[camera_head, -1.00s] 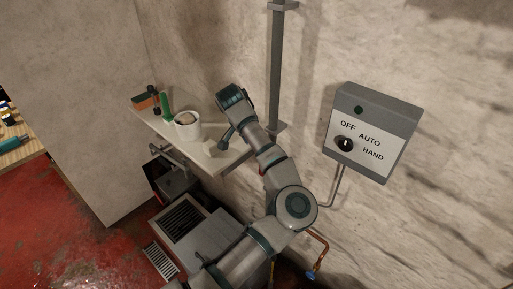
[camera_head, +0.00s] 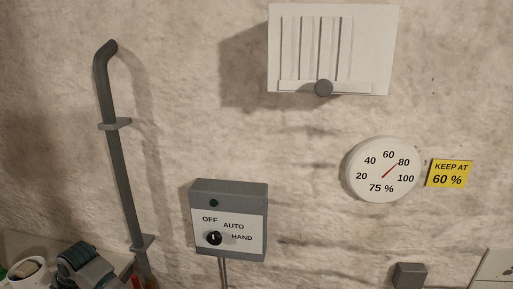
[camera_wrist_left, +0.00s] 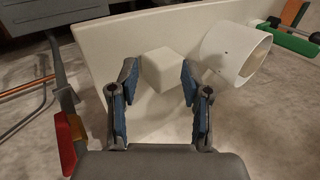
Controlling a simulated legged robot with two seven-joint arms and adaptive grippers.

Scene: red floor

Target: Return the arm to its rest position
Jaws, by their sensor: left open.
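My left gripper (camera_wrist_left: 158,80) is open in the left wrist view, its two blue-padded fingers apart. A pale block (camera_wrist_left: 165,68) shows beyond and between the fingertips on the white shelf (camera_wrist_left: 100,38). I cannot tell how far the fingers are from the block, and they do not appear closed on it. My right gripper is in neither view.
On the wall are a grey pipe (camera_head: 122,180), an OFF/AUTO/HAND switch box (camera_head: 230,190), a white louvred vent (camera_head: 370,60), a dial marked 75 % (camera_head: 362,172) and a yellow sign (camera_head: 448,174).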

